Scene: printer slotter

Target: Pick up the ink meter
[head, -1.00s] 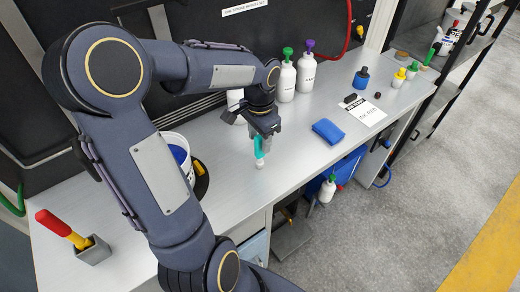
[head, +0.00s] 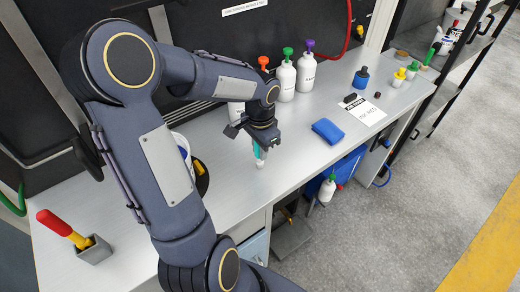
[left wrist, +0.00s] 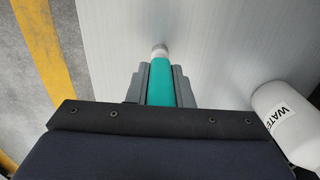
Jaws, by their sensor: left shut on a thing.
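The ink meter (left wrist: 160,82) is a teal stick with a pale tip. In the left wrist view it lies between the two fingers of my left gripper (left wrist: 160,88), which is shut on it. In the head view the ink meter (head: 260,161) points down from my left gripper (head: 259,147), tip low over the grey bench. I cannot tell whether the tip touches the bench. My gripper hides its upper part. My right gripper is not in view.
Capped white bottles (head: 285,80) stand behind my gripper; one labelled WATER (left wrist: 283,115) is close beside it. A red-handled tool (head: 55,224) stands front left.

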